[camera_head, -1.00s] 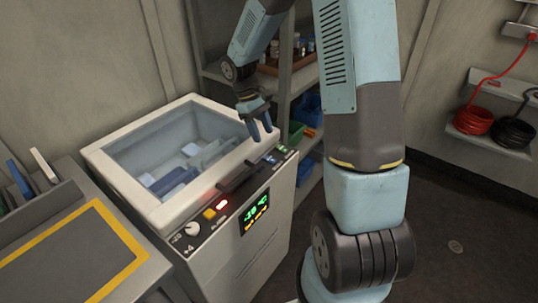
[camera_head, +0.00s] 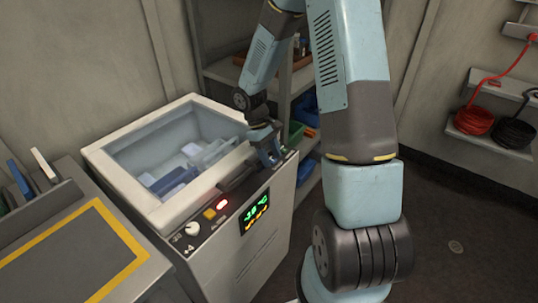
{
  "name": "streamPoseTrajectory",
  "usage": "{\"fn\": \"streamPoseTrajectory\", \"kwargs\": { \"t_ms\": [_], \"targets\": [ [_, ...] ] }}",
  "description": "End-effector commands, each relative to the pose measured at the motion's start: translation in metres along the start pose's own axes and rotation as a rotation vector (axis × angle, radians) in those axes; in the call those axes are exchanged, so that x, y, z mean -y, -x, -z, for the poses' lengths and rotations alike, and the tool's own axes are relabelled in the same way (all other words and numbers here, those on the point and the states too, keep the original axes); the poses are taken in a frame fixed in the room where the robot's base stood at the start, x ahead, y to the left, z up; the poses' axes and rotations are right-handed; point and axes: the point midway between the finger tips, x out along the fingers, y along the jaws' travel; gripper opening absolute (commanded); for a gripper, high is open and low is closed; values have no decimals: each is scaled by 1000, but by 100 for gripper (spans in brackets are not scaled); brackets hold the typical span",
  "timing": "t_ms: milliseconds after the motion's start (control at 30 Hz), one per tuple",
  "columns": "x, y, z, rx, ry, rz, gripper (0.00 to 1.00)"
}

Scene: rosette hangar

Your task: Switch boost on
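A chest freezer (camera_head: 170,213) with a clear top window stands left of centre. No label reading boost can be made out. My gripper (camera_head: 272,162) points down at the panel's right end, at or just above its surface. It hides the small controls there, so their state cannot be seen. Its fingers are small and partly merged with the panel, so their gap and any contact are unclear.
A dark handle (camera_head: 238,177) lies along the freezer's front rim, left of my gripper. A shelf rack (camera_head: 305,78) with bins stands close behind. A grey bench (camera_head: 70,262) with a yellow-bordered mat is at left. The floor (camera_head: 460,220) at right is clear.

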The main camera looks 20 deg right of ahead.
Motion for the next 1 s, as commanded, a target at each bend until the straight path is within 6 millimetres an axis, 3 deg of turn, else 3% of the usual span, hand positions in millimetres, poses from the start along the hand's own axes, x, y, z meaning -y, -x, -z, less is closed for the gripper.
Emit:
{"fn": "streamPoseTrajectory", "kwargs": {
  "t_ms": [67,533,1000],
  "targets": [
    [0,0,0,0,0,0,46],
    [0,0,0,0,0,1,1],
    [1,-2,-4,-138,-1,1,0]
  ]
}}
